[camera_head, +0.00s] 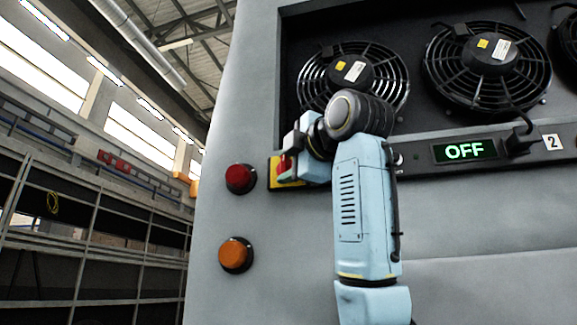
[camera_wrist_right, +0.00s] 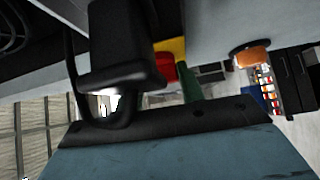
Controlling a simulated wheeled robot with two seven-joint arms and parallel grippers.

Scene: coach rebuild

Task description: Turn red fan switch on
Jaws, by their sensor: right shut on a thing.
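The red switch (camera_head: 284,164) sits on a yellow plate (camera_head: 275,184) on the grey cabinet's front, left of the fan bay. My right gripper (camera_head: 291,160) is at the switch, shut on it, and covers much of it. In the right wrist view the red switch (camera_wrist_right: 165,69) shows beside the yellow plate (camera_wrist_right: 172,46), with a green part (camera_wrist_right: 190,84) next to it. The display (camera_head: 464,151) reads OFF. My left gripper is not in view.
A round red button (camera_head: 240,179) is just left of the yellow plate, with an orange button (camera_head: 236,254) below it. Two fans (camera_head: 352,76) (camera_head: 487,63) and part of a third sit above. A black plug (camera_head: 521,139) is right of the display. Shelving stands at far left.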

